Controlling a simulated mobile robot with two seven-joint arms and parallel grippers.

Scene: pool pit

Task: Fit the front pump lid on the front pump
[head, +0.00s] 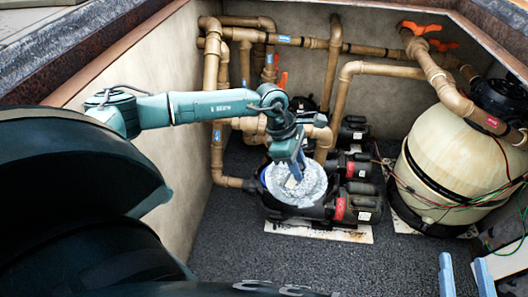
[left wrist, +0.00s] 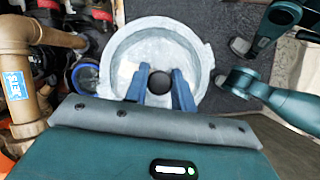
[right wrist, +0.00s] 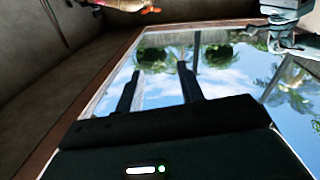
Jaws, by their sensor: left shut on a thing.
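The front pump (head: 330,208) is a black unit with a red label, lying at the near end of the pump group. The front pump lid (head: 312,187) is a pale, see-through round disc over the pump's round opening. In the left wrist view the lid (left wrist: 122,72) fills the middle, with a dark round knob. My left gripper (head: 296,178) reaches down from above and is shut on the lid. I cannot tell whether the lid's rim is seated. My right gripper (head: 465,272) is far from the pump; its fingers are apart and empty in the right wrist view (right wrist: 158,85).
Two more pumps (head: 345,160) stand behind. Brown pipes (head: 214,70) with orange valves rise left and behind. A cream filter tank (head: 440,160) with loose wires stands right. The grey pit floor (head: 300,258) is clear in front.

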